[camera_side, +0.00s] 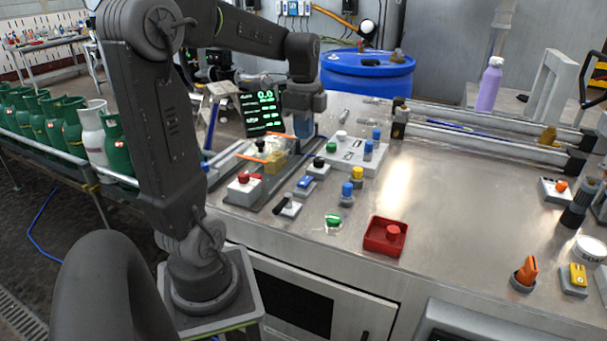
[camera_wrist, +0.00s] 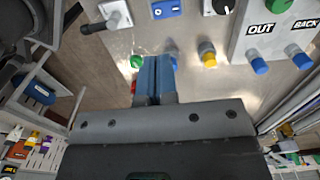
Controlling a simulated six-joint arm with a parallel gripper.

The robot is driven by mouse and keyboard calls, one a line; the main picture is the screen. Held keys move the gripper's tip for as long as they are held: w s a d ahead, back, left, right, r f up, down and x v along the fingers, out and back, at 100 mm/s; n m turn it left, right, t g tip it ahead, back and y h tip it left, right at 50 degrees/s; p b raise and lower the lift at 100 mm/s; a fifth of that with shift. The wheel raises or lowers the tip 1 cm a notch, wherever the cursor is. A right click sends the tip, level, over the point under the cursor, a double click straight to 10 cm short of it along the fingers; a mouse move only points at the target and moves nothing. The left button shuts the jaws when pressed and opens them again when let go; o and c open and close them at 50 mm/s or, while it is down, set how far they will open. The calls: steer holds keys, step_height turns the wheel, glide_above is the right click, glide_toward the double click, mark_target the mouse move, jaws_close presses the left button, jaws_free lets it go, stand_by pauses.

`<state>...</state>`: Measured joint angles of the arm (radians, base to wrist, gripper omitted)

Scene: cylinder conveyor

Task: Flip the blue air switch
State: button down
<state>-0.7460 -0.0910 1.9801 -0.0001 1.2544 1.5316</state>
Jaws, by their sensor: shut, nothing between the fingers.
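My gripper (camera_side: 303,128) is shut and empty above the left part of the metal bench; its blue fingers (camera_wrist: 156,60) show side by side in the wrist view. A blue rocker switch (camera_side: 304,183) on a small base sits on the bench in front of the gripper; it also shows at the top of the wrist view (camera_wrist: 166,8). A blue-capped knob (camera_side: 346,190) stands beside a yellow-capped one (camera_side: 357,173). More blue caps (camera_side: 368,150) stand on the white panel (camera_side: 345,158). The pictures do not label which blue part is the air switch. The gripper appears to touch none of them.
A green button (camera_side: 333,221), a red tray with a red button (camera_side: 375,246), a black-handled lever (camera_side: 288,208) and a red knob box (camera_side: 243,187) crowd the near bench. A lit display (camera_side: 262,112) stands behind. The bench's middle right is clear.

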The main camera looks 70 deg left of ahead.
mark_target(304, 183)
step_height(304, 183, down, 12)
stand_by(0.4)
